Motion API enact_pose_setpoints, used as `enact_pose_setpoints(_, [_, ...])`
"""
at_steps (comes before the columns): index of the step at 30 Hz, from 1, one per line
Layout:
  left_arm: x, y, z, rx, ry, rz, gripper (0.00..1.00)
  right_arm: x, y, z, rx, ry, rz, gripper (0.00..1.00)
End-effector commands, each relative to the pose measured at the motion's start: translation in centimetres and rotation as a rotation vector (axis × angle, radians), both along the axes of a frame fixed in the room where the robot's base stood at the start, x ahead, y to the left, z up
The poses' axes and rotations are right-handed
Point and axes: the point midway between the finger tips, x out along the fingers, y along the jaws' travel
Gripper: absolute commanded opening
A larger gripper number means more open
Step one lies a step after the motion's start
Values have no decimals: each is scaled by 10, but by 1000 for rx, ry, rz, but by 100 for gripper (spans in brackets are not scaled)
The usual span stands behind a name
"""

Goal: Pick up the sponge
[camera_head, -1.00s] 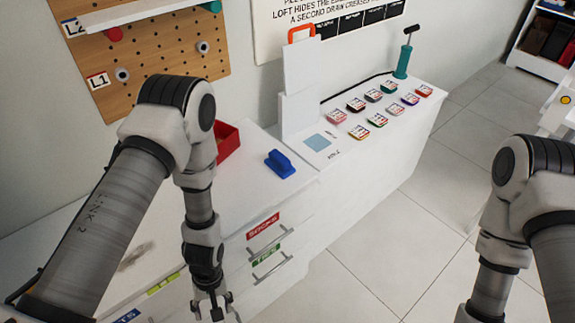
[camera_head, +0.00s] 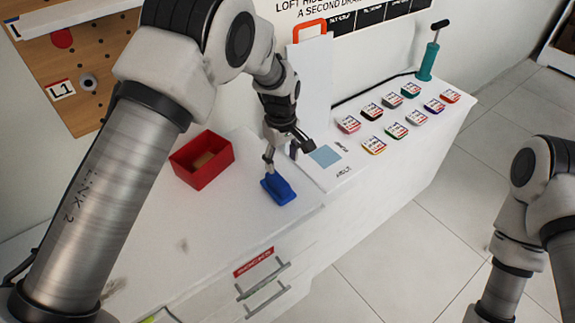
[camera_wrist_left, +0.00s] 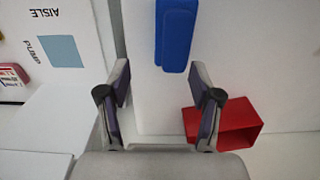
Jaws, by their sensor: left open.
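A blue block with a raised, handle-like top (camera_head: 278,189) lies on the white counter, near its front edge. It also shows at the top of the left wrist view (camera_wrist_left: 175,35), beyond the fingertips and between their lines. I cannot tell for certain which of the two is the sponge. My left gripper (camera_head: 286,155) is open and empty, close behind and above the blue block; I cannot tell if it touches it. Its two spread fingers show in the left wrist view (camera_wrist_left: 160,82). My right gripper is out of view.
The red box (camera_head: 222,172) stands left of the blue block. A pale blue square (camera_head: 324,156) marks the white surface to the right, with several labelled colored pieces (camera_head: 397,130) and a teal pump (camera_head: 427,62) beyond. Drawer handles (camera_head: 264,279) project below.

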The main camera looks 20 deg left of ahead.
Motion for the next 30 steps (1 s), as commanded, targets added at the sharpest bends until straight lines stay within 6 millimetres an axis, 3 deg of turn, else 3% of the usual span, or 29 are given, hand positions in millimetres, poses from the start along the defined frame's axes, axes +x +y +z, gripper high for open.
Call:
enact_pose_setpoints(8, [-5,2,-29,0,-1,-1,65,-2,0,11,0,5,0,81])
enact_pose_setpoints(15, [-4,6,-73,0,1,0,65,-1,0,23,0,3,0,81])
enact_pose_setpoints(22, [-4,6,-77,1,-1,-1,65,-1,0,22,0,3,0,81])
enact_pose_setpoints(23, [-4,6,-76,1,-1,-1,57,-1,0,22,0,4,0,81])
enact_pose_setpoints(27, [-4,6,-76,0,0,-1,8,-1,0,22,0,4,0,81])
enact_pose_setpoints(28, [-4,6,-76,0,0,-1,0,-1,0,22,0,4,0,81])
enact_pose_setpoints(30, [-4,6,-77,0,0,-1,0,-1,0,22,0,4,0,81])
